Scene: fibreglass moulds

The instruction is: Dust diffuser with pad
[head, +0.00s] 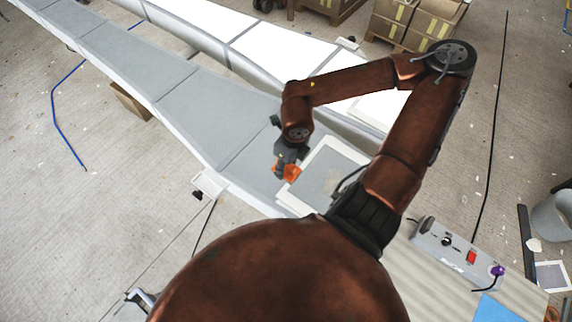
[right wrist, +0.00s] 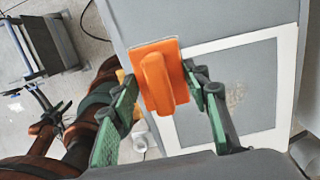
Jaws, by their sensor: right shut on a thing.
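The diffuser (head: 196,97) is a long, pale grey moulded piece. A white-bordered square (head: 333,146) marks its near end, and a pale dusty patch (right wrist: 236,93) shows inside the border in the right wrist view. My right gripper (head: 287,163) is shut on the orange pad (right wrist: 157,76), with green fingers on both sides of its raised handle. The pad lies over the left part of the white border; I cannot tell whether it touches the surface. What appears to be my left gripper (right wrist: 56,110) shows small at the left of the right wrist view; its fingers are unclear.
A second long mould (head: 272,45) with white panels runs alongside. A grey control box (head: 456,250) with a red switch sits at the lower right. Cardboard boxes (head: 415,22) stand at the back. A blue hose (head: 56,122) lies on the open floor at left.

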